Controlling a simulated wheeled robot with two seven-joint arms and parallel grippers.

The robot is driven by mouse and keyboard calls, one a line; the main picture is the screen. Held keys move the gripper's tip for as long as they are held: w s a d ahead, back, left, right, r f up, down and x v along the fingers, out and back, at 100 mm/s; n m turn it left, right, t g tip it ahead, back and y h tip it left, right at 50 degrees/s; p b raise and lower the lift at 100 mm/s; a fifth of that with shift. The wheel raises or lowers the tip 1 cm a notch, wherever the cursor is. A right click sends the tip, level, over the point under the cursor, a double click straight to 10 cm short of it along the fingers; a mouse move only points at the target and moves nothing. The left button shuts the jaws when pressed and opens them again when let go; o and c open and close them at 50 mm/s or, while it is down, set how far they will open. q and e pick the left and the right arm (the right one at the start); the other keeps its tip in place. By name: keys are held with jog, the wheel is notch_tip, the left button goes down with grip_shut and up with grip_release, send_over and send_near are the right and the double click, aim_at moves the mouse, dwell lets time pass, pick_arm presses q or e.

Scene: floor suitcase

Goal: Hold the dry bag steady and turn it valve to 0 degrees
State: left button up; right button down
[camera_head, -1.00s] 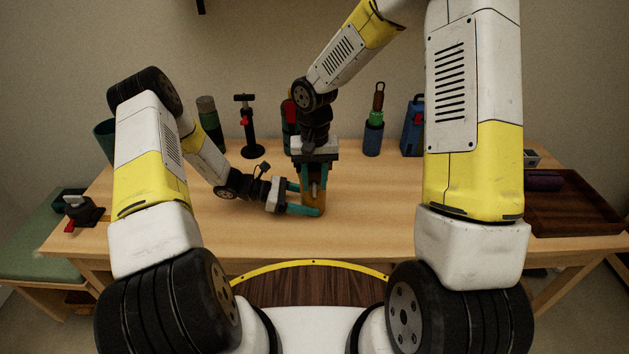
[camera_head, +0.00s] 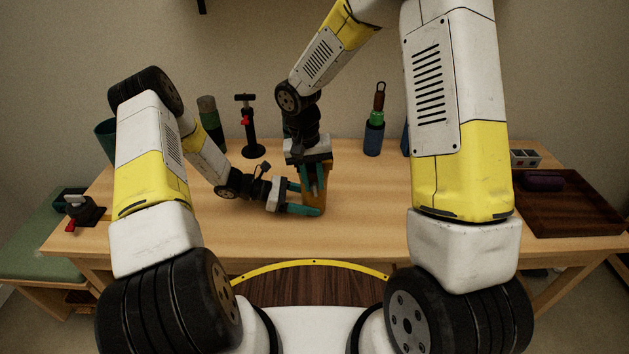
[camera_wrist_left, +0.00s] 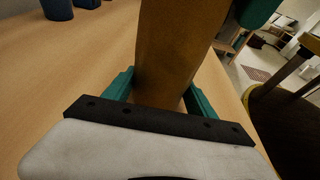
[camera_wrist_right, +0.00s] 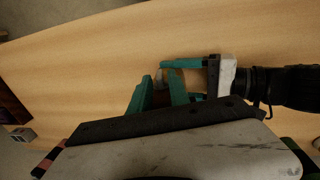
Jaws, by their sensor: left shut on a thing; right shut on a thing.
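The dry bag (camera_head: 324,178) is an orange-brown upright body on the table, mostly covered by my grippers in the head view. It fills the top middle of the left wrist view (camera_wrist_left: 168,55). My left gripper (camera_head: 306,201) comes in low from the left and is shut on the bag's side, one finger on each side of it. My right gripper (camera_head: 312,187) points down from above and is shut at the bag's top. The valve is hidden between the right fingers, which show in the right wrist view (camera_wrist_right: 158,93), so its angle cannot be read.
Along the table's (camera_head: 235,225) back stand a black pump (camera_head: 249,135), a dark bottle with a green collar (camera_head: 374,132) and a green-grey cylinder (camera_head: 209,118). A brown tray (camera_head: 570,210) with a purple item (camera_head: 542,181) lies at right. The front middle is clear.

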aim_at(315, 183)
jog(key=c, duration=1.5)
grip_release()
jog(key=shift+d+y, duration=0.25)
jog(key=shift+y, duration=0.25)
notch_tip(315, 183, up, 13)
jog(key=shift+s+d+r+t+y, duration=0.3)
jog(key=shift+s+d+r+t, duration=0.45)
jog(key=shift+s+d+r, duration=1.3)
jog(key=shift+s+d+r+t+y, duration=0.3)
jog(key=shift+s+d+r+t, duration=0.4)
jog(key=shift+s+d+r, duration=1.4)
jog(key=shift+s+d+r+t+y, duration=0.3)
jog(key=shift+s+d+r+t, duration=0.45)
jog(key=shift+s+d+r, duration=1.3)
jog(key=shift+s+a+f, duration=0.2)
jog(key=shift+s+f, duration=0.05)
jog(key=shift+f, duration=0.2)
